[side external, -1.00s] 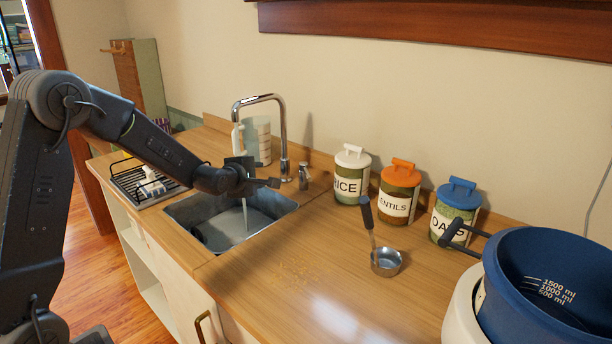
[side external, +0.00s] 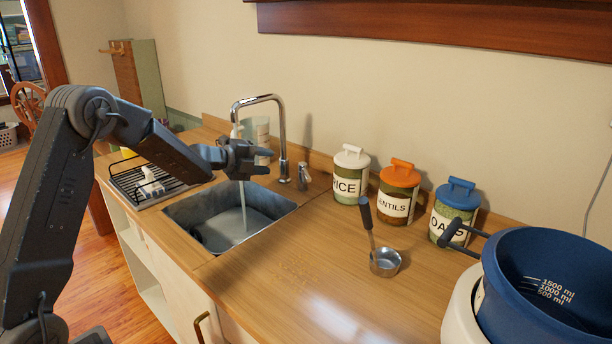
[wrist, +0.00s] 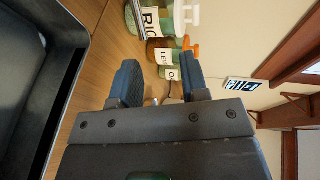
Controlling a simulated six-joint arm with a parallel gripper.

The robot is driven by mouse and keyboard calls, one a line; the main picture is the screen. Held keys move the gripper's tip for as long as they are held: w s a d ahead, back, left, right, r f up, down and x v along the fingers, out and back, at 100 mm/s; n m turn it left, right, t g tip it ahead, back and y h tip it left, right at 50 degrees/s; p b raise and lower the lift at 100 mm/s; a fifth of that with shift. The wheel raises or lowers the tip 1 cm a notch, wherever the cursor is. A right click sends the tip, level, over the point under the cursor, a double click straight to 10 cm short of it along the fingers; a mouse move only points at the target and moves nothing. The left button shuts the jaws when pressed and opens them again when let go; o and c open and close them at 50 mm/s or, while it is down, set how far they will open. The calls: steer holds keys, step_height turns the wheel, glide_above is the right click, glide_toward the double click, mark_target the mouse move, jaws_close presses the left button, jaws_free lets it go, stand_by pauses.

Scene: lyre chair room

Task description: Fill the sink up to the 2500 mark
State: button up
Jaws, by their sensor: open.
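The grey sink (side external: 182,213) is set into the wooden counter, with shallow water (side external: 232,229) over its floor. A stream runs into it from the tall chrome faucet (side external: 283,135). A small metal lever (side external: 303,178) stands right of the faucet's base. No 2500 mark can be read on the sink. My gripper (side external: 264,158) is open and empty, above the back of the sink, in front of the faucet's post in the picture. In the wrist view, my gripper's fingers (wrist: 160,78) are spread apart, and the dark sink edge (wrist: 68,95) lies at the left.
White-, orange- and blue-lidded jars (side external: 351,175) (side external: 398,192) (side external: 454,212) stand along the wall. A metal scoop (side external: 385,262) lies on the counter. A blue pot (side external: 545,290) with 500–1500 ml marks is at front right. A drying rack (side external: 130,185) is left of the sink.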

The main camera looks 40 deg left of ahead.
mark_target(306, 172)
steer(key=shift+n+t, duration=0.3)
steer(key=shift+t, duration=0.1)
steer(key=w+d+f, duration=0.1)
steer(key=w+f, duration=0.1)
steer(key=w, duration=0.2)
steer(key=w+d+f, duration=0.1)
steer(key=w+f, duration=0.2)
steer(key=w, duration=0.1)
steer(key=w+d+f, duration=0.1)
steer(key=w+f, duration=0.1)
steer(key=w, duration=0.3)
steer(key=shift+d+f, duration=0.25)
steer(key=shift+f, duration=0.15)
jaws_close()
